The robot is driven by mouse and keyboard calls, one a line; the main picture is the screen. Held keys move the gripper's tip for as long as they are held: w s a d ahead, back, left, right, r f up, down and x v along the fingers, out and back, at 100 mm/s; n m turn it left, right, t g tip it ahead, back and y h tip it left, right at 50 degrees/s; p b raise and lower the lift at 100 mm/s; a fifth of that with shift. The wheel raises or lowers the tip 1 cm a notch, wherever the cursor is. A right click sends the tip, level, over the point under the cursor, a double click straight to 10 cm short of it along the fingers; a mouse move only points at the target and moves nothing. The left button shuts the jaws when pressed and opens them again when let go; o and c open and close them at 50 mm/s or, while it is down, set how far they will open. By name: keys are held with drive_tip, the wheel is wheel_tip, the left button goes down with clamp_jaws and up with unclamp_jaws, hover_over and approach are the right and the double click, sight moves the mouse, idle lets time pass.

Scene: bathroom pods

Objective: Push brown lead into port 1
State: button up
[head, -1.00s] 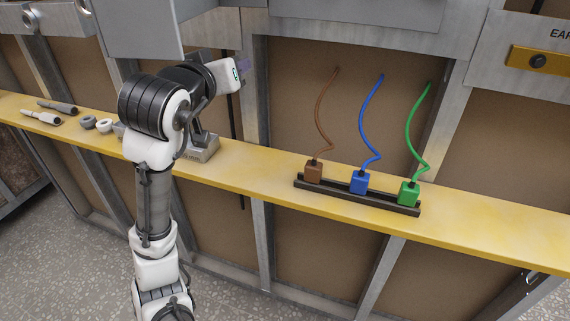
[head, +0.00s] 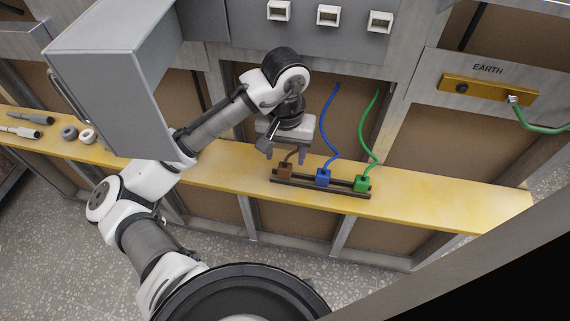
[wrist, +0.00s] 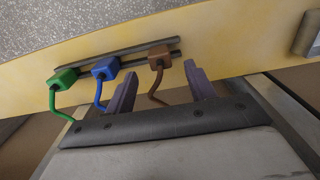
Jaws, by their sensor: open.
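The brown lead (head: 285,171) stands in a dark rack (head: 330,188) on the yellow shelf, at the rack's left end. Its plug also shows in the wrist view (wrist: 159,54). My gripper (head: 287,154) is open and empty just above it, pointing down. In the wrist view, my gripper's two fingers (wrist: 161,74) are on either side of the brown cable, with the plug just beyond the tips. Three white square ports (head: 279,12) (head: 328,15) (head: 379,21) sit in a row on the grey panel above. I see no readable numbers on them.
A blue lead (head: 323,177) and a green lead (head: 362,184) stand in the same rack, to the right. A grey box with an open door (head: 110,80) is at the left. An EARTH bar (head: 487,88) is at the right. Small grey parts (head: 70,133) lie on the shelf's left.

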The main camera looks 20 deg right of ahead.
wheel_tip(320, 180, down, 6)
drive_tip(key=shift+r, duration=0.15)
drive_tip(key=shift+c, duration=0.3)
drive_tip(key=c, duration=1)
drive_tip(key=shift+r, duration=0.1)
